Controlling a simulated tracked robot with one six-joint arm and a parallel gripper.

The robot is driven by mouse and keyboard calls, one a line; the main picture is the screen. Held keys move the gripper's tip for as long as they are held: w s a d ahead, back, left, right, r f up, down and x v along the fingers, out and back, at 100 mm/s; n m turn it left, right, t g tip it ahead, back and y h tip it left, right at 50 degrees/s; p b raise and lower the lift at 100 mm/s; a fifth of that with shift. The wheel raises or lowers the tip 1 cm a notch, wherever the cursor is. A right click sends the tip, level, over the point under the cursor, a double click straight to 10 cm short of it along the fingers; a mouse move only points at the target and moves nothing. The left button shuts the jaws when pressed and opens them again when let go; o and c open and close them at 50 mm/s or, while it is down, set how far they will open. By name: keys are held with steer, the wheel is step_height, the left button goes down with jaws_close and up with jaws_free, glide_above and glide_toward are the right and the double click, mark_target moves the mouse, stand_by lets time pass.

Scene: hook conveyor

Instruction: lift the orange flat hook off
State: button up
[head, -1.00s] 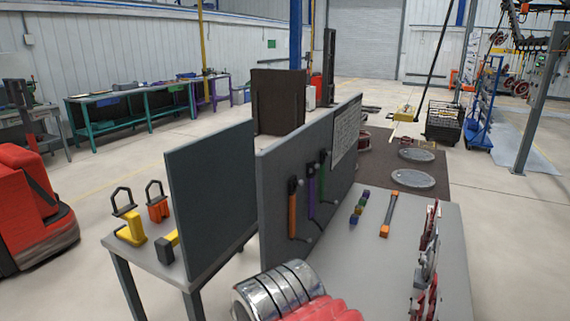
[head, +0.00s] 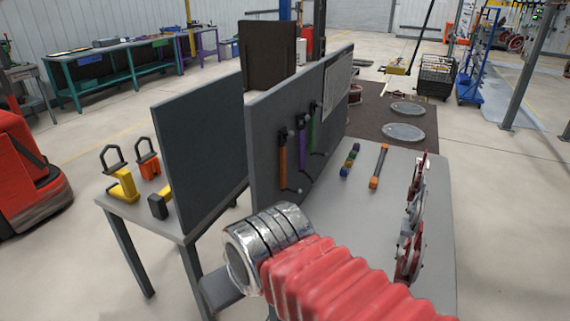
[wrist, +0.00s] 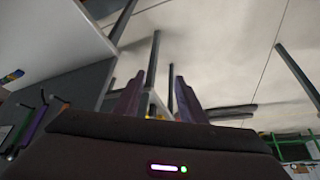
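The orange flat hook (head: 282,165) hangs upright on the grey upright board (head: 262,120), leftmost of three. A purple one (head: 302,145) and a green one (head: 313,130) hang to its right. My arm's silver and red links stand in front of the board's lower part, below and apart from the orange hook. My gripper's jaws are not clear in the head view. In the wrist view my gripper (wrist: 158,100) has its two fingers spread with nothing seen between them.
A grey table (head: 395,190) right of the board holds a multicoloured bar (head: 350,161), an orange-ended bar (head: 379,166) and red-and-silver pieces (head: 412,225). A dark panel (head: 198,150) and yellow and orange shackled pieces (head: 124,187) stand on the left table.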

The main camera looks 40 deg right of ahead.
steer(key=shift+o, duration=0.2)
